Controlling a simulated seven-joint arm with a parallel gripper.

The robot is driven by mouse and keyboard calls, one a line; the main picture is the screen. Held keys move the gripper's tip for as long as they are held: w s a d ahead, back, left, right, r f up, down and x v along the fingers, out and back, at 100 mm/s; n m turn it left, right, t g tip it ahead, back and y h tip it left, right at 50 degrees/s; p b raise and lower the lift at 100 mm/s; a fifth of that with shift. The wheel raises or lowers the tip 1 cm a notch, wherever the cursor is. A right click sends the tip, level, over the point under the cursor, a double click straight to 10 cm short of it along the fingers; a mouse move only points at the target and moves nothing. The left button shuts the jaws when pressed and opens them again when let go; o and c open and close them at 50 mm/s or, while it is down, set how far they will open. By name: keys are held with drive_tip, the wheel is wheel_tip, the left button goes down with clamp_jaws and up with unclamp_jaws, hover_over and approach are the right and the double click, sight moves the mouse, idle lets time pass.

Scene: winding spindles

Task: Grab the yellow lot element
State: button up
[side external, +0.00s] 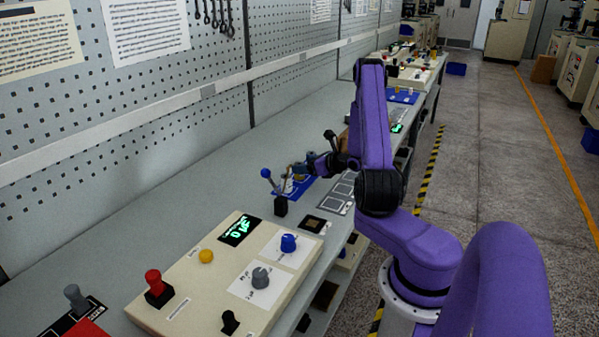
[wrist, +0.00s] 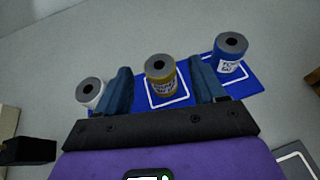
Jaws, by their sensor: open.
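The yellow lot element (wrist: 161,90) is a short upright cylinder with a grey top, a dark centre hole and a printed label. It stands on a white-outlined square of a blue mat (wrist: 186,101) in the wrist view. My gripper (wrist: 163,86) is open, with one dark blue finger on each side of the yellow element in the picture. I cannot tell how far down the fingers reach or whether they touch it. In the side external view my gripper (side external: 305,168) is at the blue mat (side external: 294,189), and the yellow element is hard to make out there.
A white cylinder (wrist: 91,92) stands close outside the left finger. A blue cylinder (wrist: 230,54) stands beyond the right finger. A blue-knobbed lever (side external: 266,173) rises beside the mat. A control panel (side external: 190,265) with knobs lies nearer the camera. Bare grey bench lies behind the mat.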

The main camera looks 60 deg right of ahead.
drive_tip(key=shift+x, duration=1.65)
drive_tip(key=c, duration=1.1)
drive_tip(key=shift+o, duration=0.2)
drive_tip(key=shift+r, duration=0.15)
